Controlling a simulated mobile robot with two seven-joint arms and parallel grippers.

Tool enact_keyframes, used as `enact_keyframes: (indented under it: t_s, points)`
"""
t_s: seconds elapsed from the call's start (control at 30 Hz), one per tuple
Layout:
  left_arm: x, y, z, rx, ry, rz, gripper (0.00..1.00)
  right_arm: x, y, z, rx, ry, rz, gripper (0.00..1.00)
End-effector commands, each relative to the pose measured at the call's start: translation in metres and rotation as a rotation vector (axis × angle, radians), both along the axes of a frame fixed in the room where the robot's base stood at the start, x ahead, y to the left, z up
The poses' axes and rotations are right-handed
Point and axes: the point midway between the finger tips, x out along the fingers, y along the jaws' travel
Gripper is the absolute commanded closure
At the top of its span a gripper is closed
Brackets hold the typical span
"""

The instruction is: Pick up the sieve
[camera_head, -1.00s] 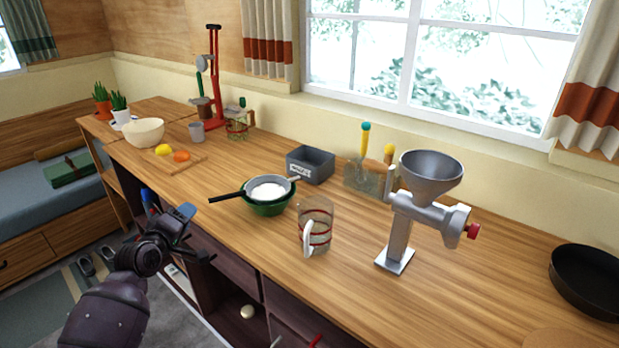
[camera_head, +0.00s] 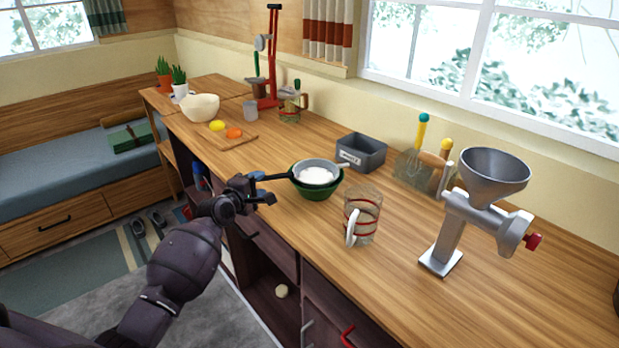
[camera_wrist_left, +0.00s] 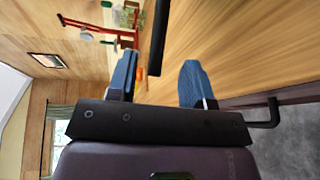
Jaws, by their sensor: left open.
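The sieve (camera_head: 317,172) has a pale round bowl and a black handle. It rests on a dark green bowl (camera_head: 318,190) on the wooden counter, its handle pointing left toward the counter's front edge. My left gripper (camera_head: 266,188) is open and empty at the handle's end, near that edge. In the left wrist view, the black handle (camera_wrist_left: 159,40) lies ahead between the two blue fingers of my left gripper (camera_wrist_left: 156,80), in line with the gap. The frames do not show whether a finger touches it. My right gripper is not in view.
A glass jug (camera_head: 363,218) with red bands stands right of the green bowl. A grey box (camera_head: 361,152) is behind it, and a metal grinder (camera_head: 470,210) stands further right. A cutting board (camera_head: 228,137) with fruit lies at the left. The counter between board and bowl is clear.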

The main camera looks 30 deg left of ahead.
Motion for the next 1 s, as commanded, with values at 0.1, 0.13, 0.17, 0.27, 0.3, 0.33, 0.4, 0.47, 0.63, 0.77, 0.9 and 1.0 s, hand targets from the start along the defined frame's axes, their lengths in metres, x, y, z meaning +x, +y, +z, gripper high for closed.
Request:
enact_keyframes:
  t_s: [0.1,0.13,0.17,0.27,0.3,0.33,0.4,0.47,0.63,0.77,0.9,1.0]
  points:
    - [0.011,-0.004,0.001,0.001,0.000,-0.001,0.53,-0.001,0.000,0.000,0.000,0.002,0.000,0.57]
    - [0.015,-0.006,0.001,0.001,-0.001,-0.002,0.53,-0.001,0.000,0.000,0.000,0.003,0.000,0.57]
    - [0.020,-0.008,0.001,0.001,0.000,-0.002,0.53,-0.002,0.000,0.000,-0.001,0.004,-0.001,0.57]
    - [0.034,-0.012,0.001,0.000,-0.001,-0.001,0.53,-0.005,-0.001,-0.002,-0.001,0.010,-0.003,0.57]
    - [0.038,-0.011,-0.002,0.001,0.000,-0.001,0.53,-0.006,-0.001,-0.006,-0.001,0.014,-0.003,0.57]
    - [0.041,-0.011,-0.003,0.002,0.001,-0.001,0.53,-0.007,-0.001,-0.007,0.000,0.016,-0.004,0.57]
    - [0.046,-0.011,-0.004,0.002,0.002,-0.002,0.53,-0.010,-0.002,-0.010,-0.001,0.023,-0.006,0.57]
    - [0.049,-0.011,-0.004,0.001,0.001,0.000,0.53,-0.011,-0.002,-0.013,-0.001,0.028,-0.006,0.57]
    - [0.051,-0.011,-0.004,0.001,-0.001,0.000,0.53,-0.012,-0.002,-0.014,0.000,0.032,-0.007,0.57]
    - [0.051,-0.011,-0.004,0.001,0.000,0.000,0.57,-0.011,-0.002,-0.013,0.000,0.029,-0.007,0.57]
    - [0.051,-0.011,-0.004,0.001,0.000,0.000,0.78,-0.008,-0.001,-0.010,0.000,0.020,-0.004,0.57]
    - [0.051,-0.011,-0.004,0.001,0.000,0.000,0.93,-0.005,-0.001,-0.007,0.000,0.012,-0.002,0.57]
